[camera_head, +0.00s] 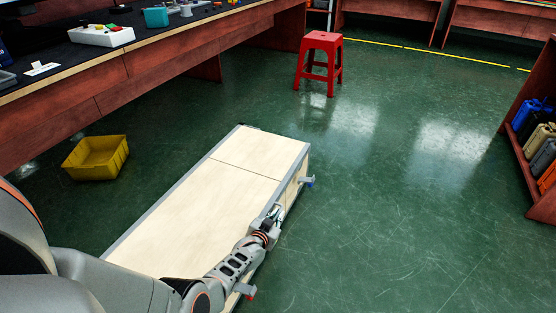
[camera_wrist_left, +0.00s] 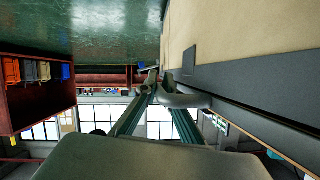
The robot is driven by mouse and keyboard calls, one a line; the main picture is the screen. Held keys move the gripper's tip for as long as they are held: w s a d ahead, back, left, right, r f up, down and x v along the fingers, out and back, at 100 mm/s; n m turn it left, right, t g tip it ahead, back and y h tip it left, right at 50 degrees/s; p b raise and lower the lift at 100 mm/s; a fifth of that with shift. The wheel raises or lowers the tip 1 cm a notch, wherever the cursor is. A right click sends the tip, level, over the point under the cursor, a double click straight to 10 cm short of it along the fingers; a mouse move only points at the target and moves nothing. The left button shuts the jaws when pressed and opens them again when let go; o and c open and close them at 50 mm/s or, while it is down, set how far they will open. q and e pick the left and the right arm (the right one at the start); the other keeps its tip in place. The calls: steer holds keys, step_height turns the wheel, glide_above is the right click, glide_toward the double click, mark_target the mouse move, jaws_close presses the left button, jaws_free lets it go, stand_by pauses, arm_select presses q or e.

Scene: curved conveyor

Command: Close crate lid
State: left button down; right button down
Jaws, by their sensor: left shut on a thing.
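The long crate (camera_head: 292,190) stands on the green floor in the middle of the head view. Its pale wooden lid (camera_head: 190,213) has grey metal edging and lies flat on top, with a dark seam across it. My left gripper (camera_head: 274,213) is at the crate's right long edge. In the left wrist view my left gripper (camera_wrist_left: 163,84) has its fingers drawn together on a grey metal fitting (camera_wrist_left: 185,100) beside the pale panel. The fingers partly hide the fitting. Grey latches (camera_head: 307,181) stick out from the crate's right side. My right gripper is not in view.
A yellow bin (camera_head: 97,157) lies on the floor left of the crate. A red stool (camera_head: 320,62) stands behind it. A long workbench (camera_head: 130,72) runs along the upper left. A shelf (camera_head: 545,203) with coloured cases is at the right. The floor right of the crate is clear.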

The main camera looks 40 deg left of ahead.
arm_select(q)
steer(key=shift+a, duration=0.55)
steer(key=shift+s+d, duration=0.1)
steer(key=c, duration=2.2)
jaws_free()
steer(key=shift+f, duration=0.2)
steer(key=shift+o, duration=0.2)
steer(key=shift+d, duration=0.15)
steer(key=shift+s+d+f, duration=0.1)
